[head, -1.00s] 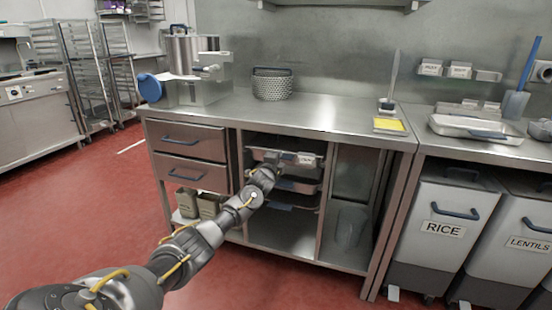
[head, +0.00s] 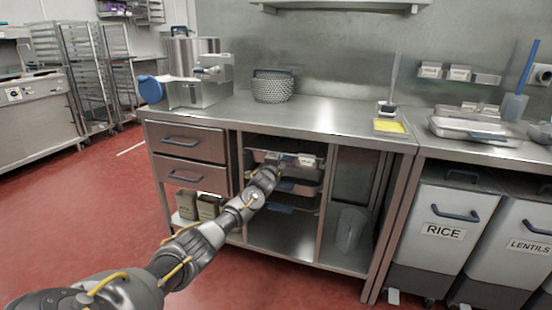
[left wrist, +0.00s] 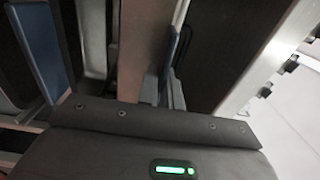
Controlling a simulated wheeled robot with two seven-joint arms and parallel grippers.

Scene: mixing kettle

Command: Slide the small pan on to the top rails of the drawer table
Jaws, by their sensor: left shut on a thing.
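The drawer table (head: 330,118) is a steel cabinet with two drawers at the left and an open bay with rails in the middle. The small pan (head: 262,156), a shallow steel pan, is at the top level of this bay, under the worktop. My left gripper (head: 290,161) is at the pan's front and is shut on it. My gripper and wrist hide part of the pan's front. How far in it sits on the rails is hard to tell. The left wrist view shows dark gripper parts and a blue handle-like strip (left wrist: 181,45) close up. My right gripper is not in view.
More pans with blue handles (head: 282,208) sit on lower rails in the same bay. A clear container (head: 350,229) stands in the right bay.

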